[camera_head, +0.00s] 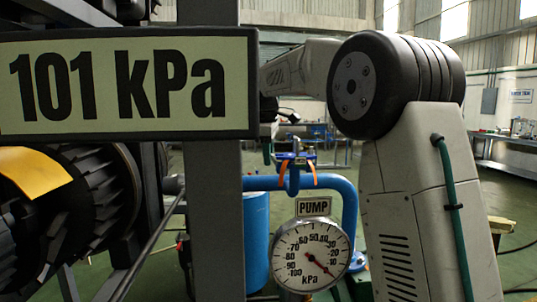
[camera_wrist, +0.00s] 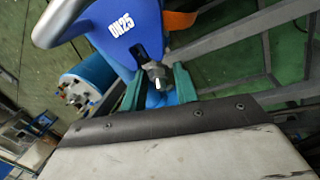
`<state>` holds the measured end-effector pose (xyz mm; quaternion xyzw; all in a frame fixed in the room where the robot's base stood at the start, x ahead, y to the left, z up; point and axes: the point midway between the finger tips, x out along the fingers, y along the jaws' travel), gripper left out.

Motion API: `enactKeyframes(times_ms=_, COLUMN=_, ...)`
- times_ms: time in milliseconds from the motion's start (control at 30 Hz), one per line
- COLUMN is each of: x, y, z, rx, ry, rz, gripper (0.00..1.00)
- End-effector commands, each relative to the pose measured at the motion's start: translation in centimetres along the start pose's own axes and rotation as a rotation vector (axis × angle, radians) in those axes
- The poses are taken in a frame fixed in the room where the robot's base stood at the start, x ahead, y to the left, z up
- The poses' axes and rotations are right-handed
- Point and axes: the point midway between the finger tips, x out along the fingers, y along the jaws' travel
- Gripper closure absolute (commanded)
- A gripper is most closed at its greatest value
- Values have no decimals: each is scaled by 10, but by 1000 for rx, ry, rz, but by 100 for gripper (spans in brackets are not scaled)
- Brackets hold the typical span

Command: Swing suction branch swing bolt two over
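In the wrist view a blue flange body (camera_wrist: 108,38) marked DN25 fills the upper middle, with a slot in its lower right edge. A metal swing bolt with a nut (camera_wrist: 157,74) sits at that slot, its end towards the camera. My gripper (camera_wrist: 160,78) has its two green fingers apart, one on each side of the bolt; contact is not clear. In the head view blue clamp parts (camera_head: 295,160) with orange tabs stand on the blue pipe (camera_head: 330,181). Which bolt is number two cannot be told.
A 101 kPa sign (camera_head: 128,84) and grey post (camera_head: 214,215) block the head view's left. A PUMP gauge (camera_head: 310,255) stands below the pipe, beside a blue cylinder (camera_head: 256,235). In the wrist view a grey handle (camera_wrist: 60,22) and frame bars (camera_wrist: 250,35) lie close by.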

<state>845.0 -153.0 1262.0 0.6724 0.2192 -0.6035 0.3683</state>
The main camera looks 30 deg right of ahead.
Motion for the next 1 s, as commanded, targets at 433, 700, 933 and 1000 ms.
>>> enactKeyframes(times_ms=433, x=-1, y=1, z=2, rx=8, ry=28, rz=-11, gripper=100)
enactKeyframes(times_ms=700, x=-3, y=3, z=6, rx=28, ry=124, rz=-44, gripper=100)
enactKeyframes(times_ms=933, x=-3, y=3, z=6, rx=27, ry=123, rz=-44, gripper=75)
enactKeyframes(times_ms=1000, x=-4, y=3, z=6, rx=27, ry=123, rz=-44, gripper=70)
